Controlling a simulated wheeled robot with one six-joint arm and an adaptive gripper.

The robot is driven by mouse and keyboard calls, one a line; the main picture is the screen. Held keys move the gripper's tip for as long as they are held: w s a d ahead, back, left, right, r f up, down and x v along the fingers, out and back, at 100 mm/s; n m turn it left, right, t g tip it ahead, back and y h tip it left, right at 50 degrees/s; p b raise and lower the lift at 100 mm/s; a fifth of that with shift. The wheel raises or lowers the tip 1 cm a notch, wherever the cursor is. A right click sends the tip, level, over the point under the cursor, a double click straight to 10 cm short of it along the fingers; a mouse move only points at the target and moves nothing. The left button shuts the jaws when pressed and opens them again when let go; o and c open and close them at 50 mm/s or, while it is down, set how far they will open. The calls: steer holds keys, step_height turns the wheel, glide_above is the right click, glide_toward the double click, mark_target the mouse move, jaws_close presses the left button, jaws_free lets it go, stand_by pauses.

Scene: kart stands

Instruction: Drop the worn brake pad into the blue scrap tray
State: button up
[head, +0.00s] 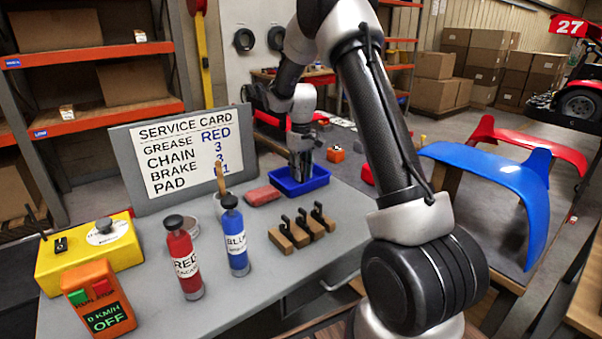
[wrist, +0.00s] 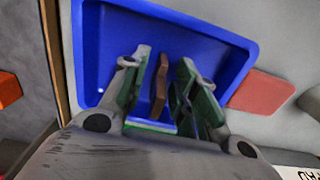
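The blue scrap tray (head: 318,184) stands on the grey bench in the head view. It fills much of the wrist view (wrist: 222,50). My gripper (head: 299,176) points down into the tray. In the wrist view my gripper (wrist: 166,68) has its two green-lined fingers apart. A thin brown piece, which looks like the worn brake pad (wrist: 160,82), shows on edge between the fingers, with narrow gaps seeming to show beside it. I cannot tell its exact height above the tray floor. In the head view it is hidden by the gripper and tray wall.
A reddish block (head: 261,195) lies just left of the tray. Brown blocks with black hooks (head: 302,232), a blue bottle (head: 235,238) and a red bottle (head: 184,262) stand nearer. The service card (head: 185,155) stands behind. An orange block (head: 336,154) lies beyond the tray.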

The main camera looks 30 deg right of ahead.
step_height(320, 180, up, 12)
steer(key=shift+r, duration=0.2)
steer(key=s+a+r+m+t, duration=0.1)
steer(key=s+r, duration=0.4)
steer(key=s, duration=0.3)
steer(key=s+a+r+t, duration=0.1)
steer(key=s+r, duration=0.5)
steer(key=s, duration=0.2)
steer(key=s+f+m+t, duration=0.1)
steer(key=s+f+t, duration=0.1)
steer(key=s, duration=1.9)
steer(key=shift+s+a+f, duration=0.15)
steer(key=shift+a+f, duration=0.15)
steer(key=shift+f, duration=0.2)
